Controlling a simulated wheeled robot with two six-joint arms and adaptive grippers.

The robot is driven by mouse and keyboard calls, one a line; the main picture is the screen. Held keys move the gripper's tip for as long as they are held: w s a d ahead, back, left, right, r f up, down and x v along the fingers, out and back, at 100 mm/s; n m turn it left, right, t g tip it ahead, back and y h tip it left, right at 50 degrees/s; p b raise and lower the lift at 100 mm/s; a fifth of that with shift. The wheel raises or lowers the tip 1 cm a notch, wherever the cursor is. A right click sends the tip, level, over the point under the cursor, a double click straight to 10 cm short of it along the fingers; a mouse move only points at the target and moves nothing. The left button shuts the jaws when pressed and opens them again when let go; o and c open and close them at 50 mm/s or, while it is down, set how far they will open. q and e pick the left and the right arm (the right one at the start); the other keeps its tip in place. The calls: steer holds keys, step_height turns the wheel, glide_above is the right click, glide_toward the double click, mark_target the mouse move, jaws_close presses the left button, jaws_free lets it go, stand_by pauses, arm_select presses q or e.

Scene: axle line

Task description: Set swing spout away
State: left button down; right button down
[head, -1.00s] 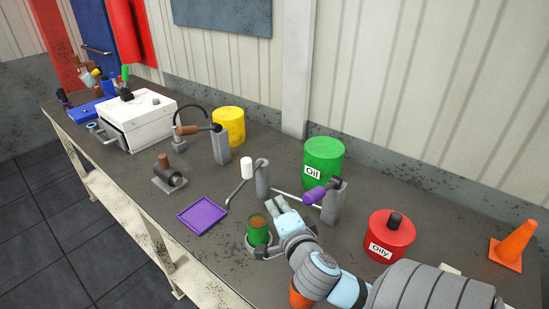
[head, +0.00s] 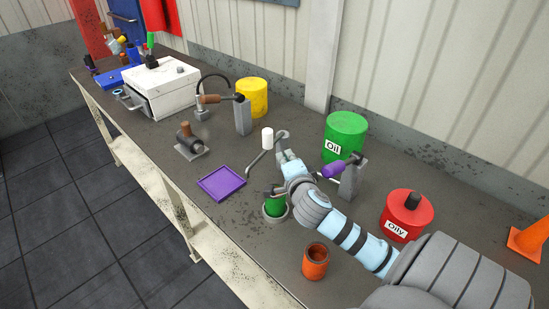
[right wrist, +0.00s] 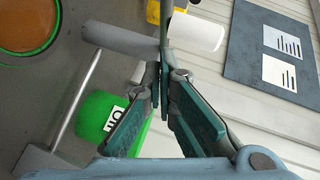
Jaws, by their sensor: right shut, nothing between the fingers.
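A swing spout with a white grip (head: 267,138) stands mid-bench; its thin tube (head: 256,164) slants to the lower left from a grey post. In the right wrist view, its white grip (right wrist: 195,31), its post (right wrist: 120,40) and a thin bar (right wrist: 166,24) lie just past my fingertips. My right gripper (head: 284,157) is shut and empty beside this post; it also shows in the right wrist view (right wrist: 162,78). I cannot tell whether it touches the bar. The gripper hides most of the post in the head view. My left gripper is not in view.
A green cup (head: 274,207) stands in a ring below my right arm. A purple-handled post (head: 351,180) and the green oil drum (head: 345,137) stand to the right. A red oily can (head: 407,214), orange can (head: 316,262) and purple tray (head: 222,183) are around.

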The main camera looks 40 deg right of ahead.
mark_target(266, 145)
steer(key=w, duration=0.1)
steer(key=w+a+f, duration=0.1)
steer(key=w, duration=0.1)
steer(key=shift+w+a+f, duration=0.1)
steer(key=shift+w+a, duration=0.1)
